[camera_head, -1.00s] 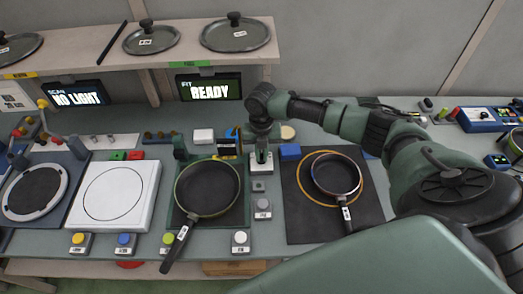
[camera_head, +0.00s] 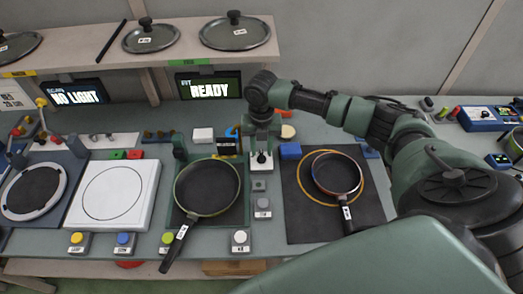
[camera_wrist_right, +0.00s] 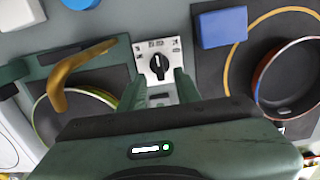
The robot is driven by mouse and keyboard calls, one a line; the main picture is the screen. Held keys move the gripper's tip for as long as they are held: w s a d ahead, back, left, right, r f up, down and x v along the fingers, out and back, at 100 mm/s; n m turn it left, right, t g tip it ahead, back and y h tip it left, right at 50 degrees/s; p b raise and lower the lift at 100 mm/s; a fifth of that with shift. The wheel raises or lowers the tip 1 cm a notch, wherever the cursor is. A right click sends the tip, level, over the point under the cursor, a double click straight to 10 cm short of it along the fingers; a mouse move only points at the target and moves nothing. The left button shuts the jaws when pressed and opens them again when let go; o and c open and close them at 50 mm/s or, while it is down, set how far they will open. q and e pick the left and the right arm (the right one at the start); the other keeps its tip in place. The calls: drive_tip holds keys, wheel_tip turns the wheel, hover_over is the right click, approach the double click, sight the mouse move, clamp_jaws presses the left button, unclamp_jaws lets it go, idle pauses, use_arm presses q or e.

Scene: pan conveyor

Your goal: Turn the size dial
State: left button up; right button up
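The size dial is a black knob (camera_wrist_right: 159,66) on a small white plate (camera_wrist_right: 172,46) with markings around it; the plate also shows in the head view (camera_head: 261,161). My right gripper (camera_wrist_right: 160,90) points down at the dial. Its two fingers are apart, with the knob showing in line with the gap between them and just beyond the tips in the wrist view. I cannot tell whether they touch it. In the head view my right gripper (camera_head: 261,150) hangs just above the plate. My left gripper is not in view.
A green-rimmed pan (camera_head: 208,187) sits left of the dial, and a smaller pan (camera_head: 336,173) lies on a dark mat (camera_head: 305,230) to the right. A blue block (camera_head: 290,151) stands close by on the right. Small button boxes (camera_head: 262,208) are in front. A READY screen (camera_head: 210,86) hangs behind.

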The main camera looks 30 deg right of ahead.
sight(262, 156)
wheel_tip(262, 156, up, 5)
drive_tip(key=shift+f+b, duration=0.1)
drive_tip(key=shift+b, duration=0.25)
idle(0.4)
